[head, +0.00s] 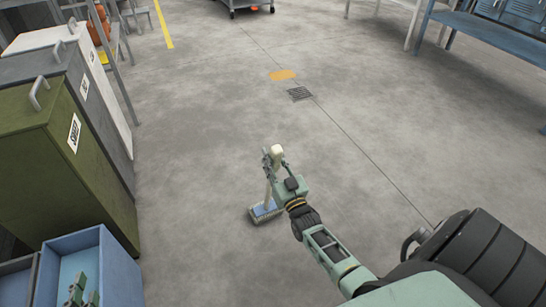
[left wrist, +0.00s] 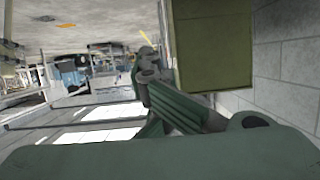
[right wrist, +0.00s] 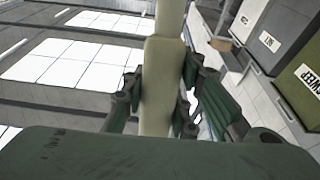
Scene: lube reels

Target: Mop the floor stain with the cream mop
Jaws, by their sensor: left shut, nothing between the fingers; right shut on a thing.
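The cream mop has its pale handle (head: 277,152) and a blue head with bristles (head: 265,211) that is down at the grey floor. My right gripper (head: 273,162) is shut on the handle near its top; the right wrist view shows the cream handle (right wrist: 160,85) between the fingers. An orange-yellow stain (head: 282,74) lies on the floor further ahead, apart from the mop head. My left gripper (head: 76,290) shows at the bottom left over the blue bin; in the left wrist view its fingers (left wrist: 148,65) are together and empty.
A dark drain grate (head: 300,93) lies between the mop and the stain. An olive cabinet (head: 90,160) and the blue bin (head: 115,270) stand at the left. A blue workbench (head: 495,35) is at the upper right. The floor between is open.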

